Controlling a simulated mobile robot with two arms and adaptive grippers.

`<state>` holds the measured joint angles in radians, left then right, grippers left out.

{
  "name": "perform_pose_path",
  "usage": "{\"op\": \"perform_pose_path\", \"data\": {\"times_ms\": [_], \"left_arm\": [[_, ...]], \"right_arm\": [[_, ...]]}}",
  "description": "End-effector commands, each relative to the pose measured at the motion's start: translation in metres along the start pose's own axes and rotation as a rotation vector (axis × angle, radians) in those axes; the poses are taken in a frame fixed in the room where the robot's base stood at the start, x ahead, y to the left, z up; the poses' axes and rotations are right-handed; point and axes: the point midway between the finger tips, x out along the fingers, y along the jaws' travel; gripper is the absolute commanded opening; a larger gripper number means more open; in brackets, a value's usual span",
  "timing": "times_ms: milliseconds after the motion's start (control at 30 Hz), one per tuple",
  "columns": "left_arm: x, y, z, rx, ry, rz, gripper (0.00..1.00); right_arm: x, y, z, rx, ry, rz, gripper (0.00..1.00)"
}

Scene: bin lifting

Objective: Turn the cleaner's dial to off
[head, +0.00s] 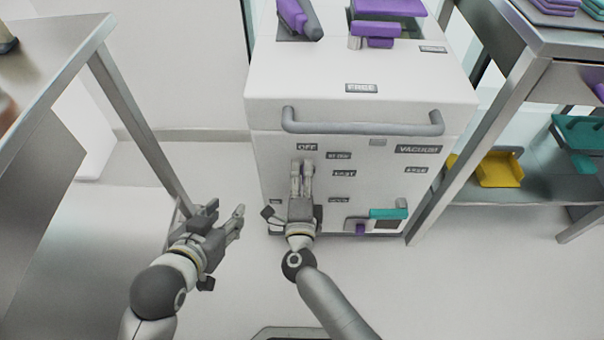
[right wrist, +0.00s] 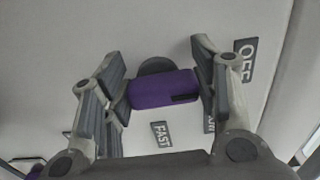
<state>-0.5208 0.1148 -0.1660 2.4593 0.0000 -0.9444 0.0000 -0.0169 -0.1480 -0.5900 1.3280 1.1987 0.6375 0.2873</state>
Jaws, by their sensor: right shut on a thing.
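The cleaner (head: 278,100) is a white cabinet with a grey bar handle and a VACUUM label. Its dial has a purple grip (right wrist: 150,92) in the right wrist view, on a dark round base. A dark mark on the grip's right end points between the OFF label (right wrist: 245,62) and a partly hidden label below it. My right gripper (head: 302,168) is shut on the dial, with a finger at each end of the grip. In the head view the gripper hides the dial, just below the OFF label (head: 307,147). My left gripper (head: 227,212) is open and empty, left of the cleaner.
A metal table (head: 62,50) stands at the left. A metal shelf (head: 545,190) with a yellow bin (head: 500,170) stands at the right. A teal handle (head: 388,214) sits low on the cleaner's front. The floor around my left gripper is clear.

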Motion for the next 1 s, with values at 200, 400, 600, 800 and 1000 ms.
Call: {"op": "perform_pose_path", "data": {"times_ms": [200,400,600,800,1000], "left_arm": [[-0.0008,-0.0007,0.0042,0.0,-0.02,-0.001,0.4],[-0.0007,-0.0007,0.0042,0.0,-0.02,-0.002,0.4],[-0.0006,-0.0008,0.004,0.0,-0.019,-0.002,0.4],[-0.0006,-0.0008,0.0039,0.0,-0.019,-0.002,0.4],[-0.001,0.0,0.004,0.0,-0.019,0.0,0.4]], "right_arm": [[-0.0013,0.0026,0.0008,-0.012,-0.003,0.005,0.31],[-0.0013,0.0027,0.0008,-0.013,-0.003,0.004,0.31],[-0.0011,0.0024,0.0007,-0.013,-0.003,0.004,0.7],[-0.0005,0.0013,0.0003,-0.011,-0.001,0.002,0.77],[-0.0014,0.001,0.0002,-0.01,-0.001,0.001,0.77]]}}
